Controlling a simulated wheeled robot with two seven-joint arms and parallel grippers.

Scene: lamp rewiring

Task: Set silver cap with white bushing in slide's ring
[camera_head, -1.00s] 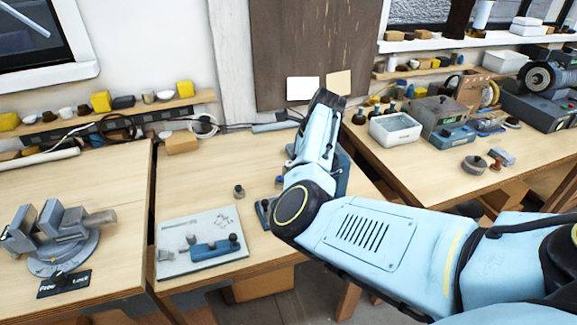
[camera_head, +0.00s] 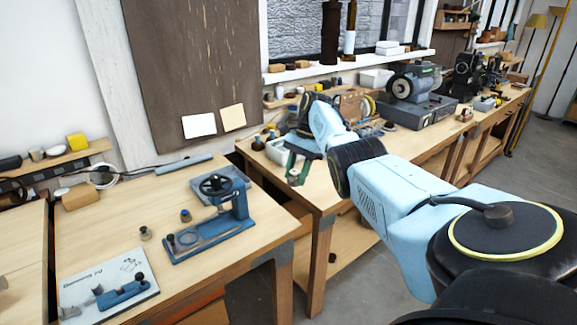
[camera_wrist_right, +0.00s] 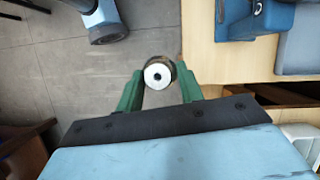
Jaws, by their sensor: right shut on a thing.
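My right gripper (camera_head: 298,168) has green fingers and hangs in the air in the head view, right of the near bench. In the right wrist view the gripper (camera_wrist_right: 160,84) is shut on a round cap with a white bushing (camera_wrist_right: 158,74), a dark hole in its middle. The blue press (camera_head: 238,207) stands on the near bench, left of the gripper. Its low slide (camera_head: 182,247) carries a ring (camera_head: 193,239) at the front left, and I see nothing in it. Part of a blue thing shows top right in the wrist view. My left gripper is out of view.
Two small caps stand left of the press, one grey-brown (camera_head: 145,233) and one with blue (camera_head: 185,215). A picture card (camera_head: 85,273) lies at the front left of the bench. A gap separates this bench from the right bench (camera_head: 312,190), which holds tools and a grinder (camera_head: 410,85).

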